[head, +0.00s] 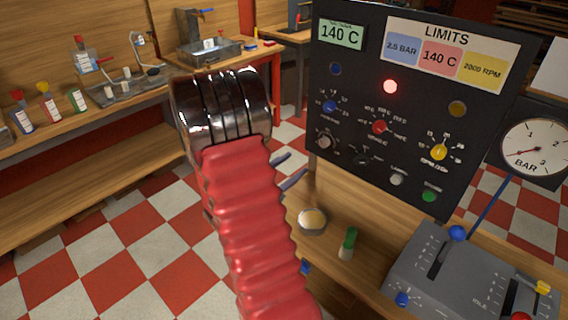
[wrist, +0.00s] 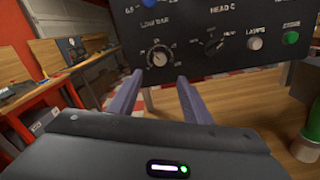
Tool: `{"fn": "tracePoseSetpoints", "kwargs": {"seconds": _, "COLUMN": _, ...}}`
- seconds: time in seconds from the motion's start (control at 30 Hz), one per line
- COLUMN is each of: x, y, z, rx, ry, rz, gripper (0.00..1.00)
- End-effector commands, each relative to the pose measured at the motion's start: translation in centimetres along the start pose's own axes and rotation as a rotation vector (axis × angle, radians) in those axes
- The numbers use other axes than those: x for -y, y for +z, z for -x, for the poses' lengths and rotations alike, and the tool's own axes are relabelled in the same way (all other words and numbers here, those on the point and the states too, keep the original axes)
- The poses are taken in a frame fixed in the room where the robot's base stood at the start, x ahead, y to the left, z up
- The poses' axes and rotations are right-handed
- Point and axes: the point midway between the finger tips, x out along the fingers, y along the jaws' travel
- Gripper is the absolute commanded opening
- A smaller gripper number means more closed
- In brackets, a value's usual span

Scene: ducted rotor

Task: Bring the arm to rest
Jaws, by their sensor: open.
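My gripper (wrist: 160,76) is open and empty in the wrist view, its two grey-violet fingers apart. They point at the lower part of the black control panel (wrist: 220,62), below a white-marked knob (wrist: 160,57). Whether the fingertips touch the panel I cannot tell. In the head view my red-sleeved arm hides most of my gripper. Only its fingers (head: 290,170) show, at the right of the arm, in front of the panel and above the wooden bench (head: 325,265).
A round pale-topped object (head: 312,220) and a green-capped object (head: 348,243) stand on the bench near my arm. A grey lever box (head: 470,275) and a BAR gauge (head: 535,147) are at the right. A red lamp (head: 390,87) glows. Checkered floor (head: 110,240) lies open at left.

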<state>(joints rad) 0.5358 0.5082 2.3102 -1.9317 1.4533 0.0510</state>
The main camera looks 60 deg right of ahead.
Motion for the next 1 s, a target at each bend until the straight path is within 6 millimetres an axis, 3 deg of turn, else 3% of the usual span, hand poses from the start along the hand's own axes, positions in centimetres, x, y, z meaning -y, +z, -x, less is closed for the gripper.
{"fn": "tracePoseSetpoints", "kwargs": {"seconds": 0.47, "x": 0.5, "y": -0.6, "z": 0.0, "rx": -0.022, "ry": -0.022, "rz": 0.001, "gripper": 0.45}}
{"fn": "tracePoseSetpoints", "kwargs": {"seconds": 0.57, "x": 2.2, "y": -1.2, "z": 0.1, "rx": -0.047, "ry": -0.086, "rz": -0.002, "gripper": 0.45}}
{"fn": "tracePoseSetpoints", "kwargs": {"seconds": 0.77, "x": 7.7, "y": -2.2, "z": 1.5, "rx": -0.111, "ry": -0.301, "rz": -0.043, "gripper": 0.45}}
{"fn": "tracePoseSetpoints", "kwargs": {"seconds": 1.0, "x": 11.7, "y": -1.6, "z": 5.5, "rx": -0.195, "ry": -0.543, "rz": -0.188, "gripper": 0.45}}
